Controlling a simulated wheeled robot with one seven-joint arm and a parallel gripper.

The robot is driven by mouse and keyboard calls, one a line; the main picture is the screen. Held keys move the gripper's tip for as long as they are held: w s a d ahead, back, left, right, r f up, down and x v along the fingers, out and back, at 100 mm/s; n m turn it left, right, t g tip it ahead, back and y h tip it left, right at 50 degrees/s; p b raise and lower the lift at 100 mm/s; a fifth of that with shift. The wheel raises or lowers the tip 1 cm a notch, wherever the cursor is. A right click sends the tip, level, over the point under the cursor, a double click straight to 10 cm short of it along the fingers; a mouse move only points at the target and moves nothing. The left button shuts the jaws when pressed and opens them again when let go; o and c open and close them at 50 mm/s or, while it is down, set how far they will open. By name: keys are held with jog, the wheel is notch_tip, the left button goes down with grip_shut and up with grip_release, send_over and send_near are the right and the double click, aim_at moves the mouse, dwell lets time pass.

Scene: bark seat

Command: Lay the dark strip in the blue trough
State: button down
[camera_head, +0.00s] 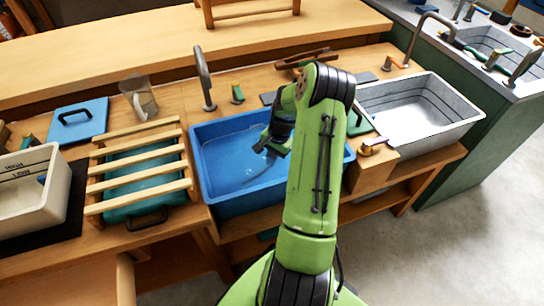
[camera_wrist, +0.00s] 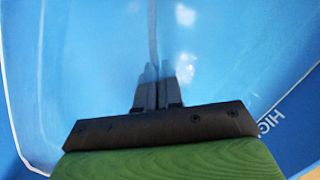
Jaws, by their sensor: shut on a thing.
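The blue trough (camera_head: 203,169) is set in the wooden bench, left of my arm in the head view. Its blue interior (camera_wrist: 90,60) fills most of the wrist view, with white lettering on the wall at right. My gripper (camera_head: 268,148) is over the trough and points down into it. Whether the strip touches the trough floor or water is unclear. My arm hides the trough's right part in the head view.
A slatted wooden rack (camera_head: 135,153) over a teal tray is left of the trough. A white basin (camera_head: 430,110) is at right. A tap (camera_head: 204,78) rises behind the trough.

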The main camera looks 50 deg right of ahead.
jog(key=shift+f, duration=0.15)
jog(key=c, duration=1.2)
grip_release()
notch_tip(320, 180, up, 16)
jog(key=s+d+p, duration=0.2)
jog(key=p, duration=0.3)
jog(key=shift+f, duration=0.25)
